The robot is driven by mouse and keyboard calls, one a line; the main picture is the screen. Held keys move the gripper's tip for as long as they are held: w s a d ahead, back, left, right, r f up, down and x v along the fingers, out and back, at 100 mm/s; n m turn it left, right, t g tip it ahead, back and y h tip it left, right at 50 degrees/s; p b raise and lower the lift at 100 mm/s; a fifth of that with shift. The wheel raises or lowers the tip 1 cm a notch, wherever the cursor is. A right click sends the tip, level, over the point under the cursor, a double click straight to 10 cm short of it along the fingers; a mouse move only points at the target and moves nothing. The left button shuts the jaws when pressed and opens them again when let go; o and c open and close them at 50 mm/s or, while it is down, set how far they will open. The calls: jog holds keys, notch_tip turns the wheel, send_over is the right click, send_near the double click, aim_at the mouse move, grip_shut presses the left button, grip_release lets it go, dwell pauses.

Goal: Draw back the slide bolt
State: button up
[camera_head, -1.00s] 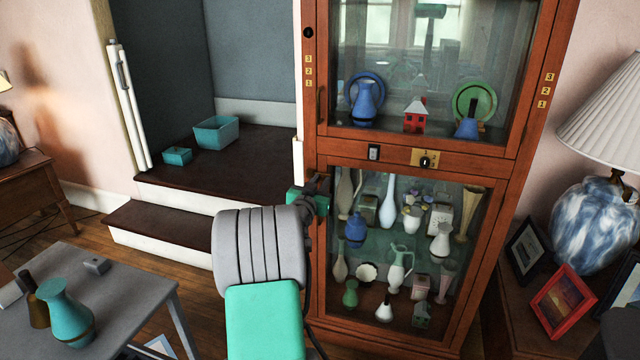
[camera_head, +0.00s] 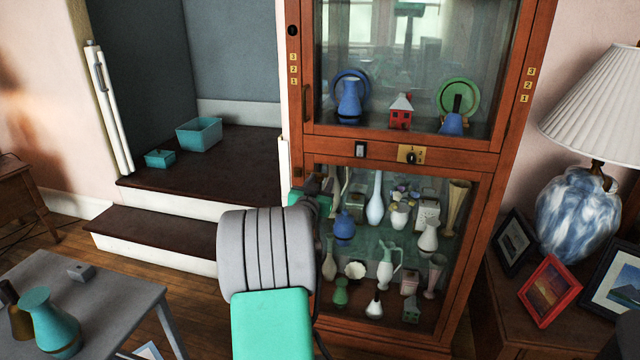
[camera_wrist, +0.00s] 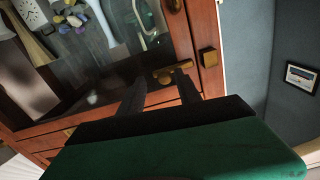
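The brass slide bolt (camera_wrist: 172,72) is on the wooden frame of the cabinet's lower glass door, in the wrist view. A square brass piece (camera_wrist: 208,58) sits to its right on the wood. My gripper (camera_wrist: 161,84) has two dark fingers set apart, with the bolt at or just beyond their tips; I cannot tell whether they touch it. No object is held between them. In the head view my gripper (camera_head: 314,188) is at the left edge of the lower door (camera_head: 400,325), and my arm hides the bolt there.
The curio cabinet (camera_head: 470,159) holds vases and figurines behind glass. A grey table (camera_head: 110,300) with a teal vase (camera_head: 50,322) stands at left. Dark steps (camera_head: 160,235) lie behind my arm. A lamp (camera_head: 585,220) and picture frames (camera_head: 549,290) stand at right.

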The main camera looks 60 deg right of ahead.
jog(key=shift+w+a, duration=0.1)
jog(key=shift+a, duration=0.05)
jog(key=shift+a, duration=0.4)
jog(key=v, duration=0.7)
jog(key=shift+d, duration=0.1)
